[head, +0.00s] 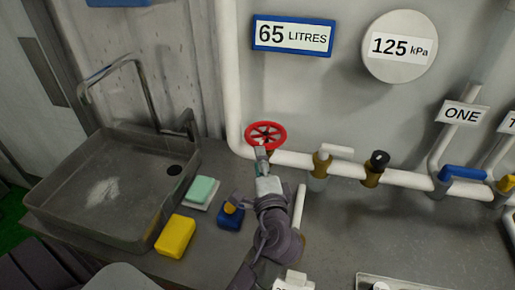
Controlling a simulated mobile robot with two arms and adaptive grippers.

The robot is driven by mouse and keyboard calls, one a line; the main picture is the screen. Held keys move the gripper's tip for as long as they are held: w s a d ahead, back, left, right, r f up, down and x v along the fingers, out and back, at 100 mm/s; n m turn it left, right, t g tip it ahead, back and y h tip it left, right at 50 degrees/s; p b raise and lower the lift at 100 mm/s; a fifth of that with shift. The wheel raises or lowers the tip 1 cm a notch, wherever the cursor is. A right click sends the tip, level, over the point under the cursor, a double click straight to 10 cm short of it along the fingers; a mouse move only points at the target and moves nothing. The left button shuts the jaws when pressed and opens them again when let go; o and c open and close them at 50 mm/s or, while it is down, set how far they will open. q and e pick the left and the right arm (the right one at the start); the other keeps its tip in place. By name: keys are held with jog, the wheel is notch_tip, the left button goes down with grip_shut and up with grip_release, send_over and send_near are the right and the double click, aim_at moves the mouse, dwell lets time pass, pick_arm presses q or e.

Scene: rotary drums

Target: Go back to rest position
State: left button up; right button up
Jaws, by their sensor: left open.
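My left gripper (262,156) is at the end of my dark grey arm, which reaches up from the bottom middle of the head view. It is open, with its fingertips just below the red handwheel (266,130) on the white pipe. The picture is too small to tell whether the fingers touch the wheel. The gripper and wrist hide part of the pipe and counter behind them. My right gripper is not in view.
A grey sink (104,197) with a tap (146,88) is at the left. A yellow sponge (175,236), a green block (202,189) and a dark blue item (230,216) stand near the arm. Valves line the white pipe (405,179). A tray (440,284) sits at lower right.

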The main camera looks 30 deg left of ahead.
pick_arm(q)
jog(key=shift+s+d, duration=0.35)
jog(key=shift+s, duration=0.15)
